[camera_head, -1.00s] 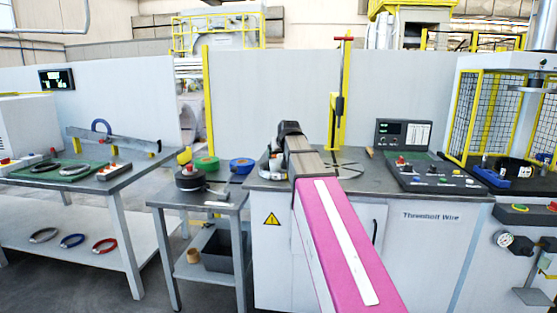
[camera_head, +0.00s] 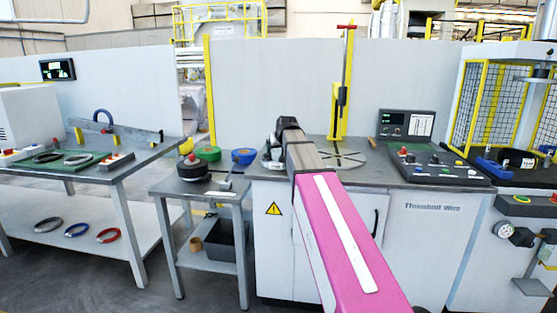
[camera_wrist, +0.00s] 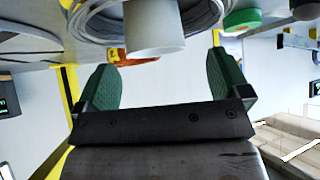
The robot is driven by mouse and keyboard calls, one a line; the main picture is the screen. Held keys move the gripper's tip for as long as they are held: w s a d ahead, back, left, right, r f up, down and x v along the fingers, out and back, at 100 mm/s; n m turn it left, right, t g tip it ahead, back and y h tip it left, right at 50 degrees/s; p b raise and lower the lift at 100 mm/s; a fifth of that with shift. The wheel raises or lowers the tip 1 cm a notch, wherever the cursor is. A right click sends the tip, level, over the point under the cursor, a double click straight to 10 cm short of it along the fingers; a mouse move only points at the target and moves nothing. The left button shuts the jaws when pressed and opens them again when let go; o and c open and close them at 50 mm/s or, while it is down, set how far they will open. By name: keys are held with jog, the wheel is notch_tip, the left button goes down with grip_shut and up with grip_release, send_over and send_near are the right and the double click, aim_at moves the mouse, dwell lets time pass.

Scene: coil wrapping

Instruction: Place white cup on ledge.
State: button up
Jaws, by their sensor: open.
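In the wrist view, the white cup (camera_wrist: 154,30) is a plain cylinder at the top centre, in front of a coil of grey wire (camera_wrist: 95,20). The green fingers of my gripper (camera_wrist: 158,66) are spread wide, with the cup roughly midway across the gap and beyond the tips. Neither finger visibly touches it. In the head view, my gripper (camera_head: 287,128) is over the left part of the grey counter (camera_head: 395,172). The arm hides its fingertips, and I cannot make out the cup there. I cannot tell which surface is the ledge.
A control panel (camera_head: 425,165) sits on the counter to the right of a round plate (camera_head: 350,160). A yellow post (camera_head: 340,100) stands behind. The small side table (camera_head: 170,187) holds green tape (camera_head: 208,153) and blue tape (camera_head: 243,156). A yellow-framed cage (camera_head: 487,110) is at right.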

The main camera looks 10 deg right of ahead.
jog(key=x, duration=0.5)
jog(key=shift+d+f, duration=0.1)
jog(key=shift+d, duration=0.15)
jog(key=shift+c, duration=0.3)
jog(key=c, duration=1)
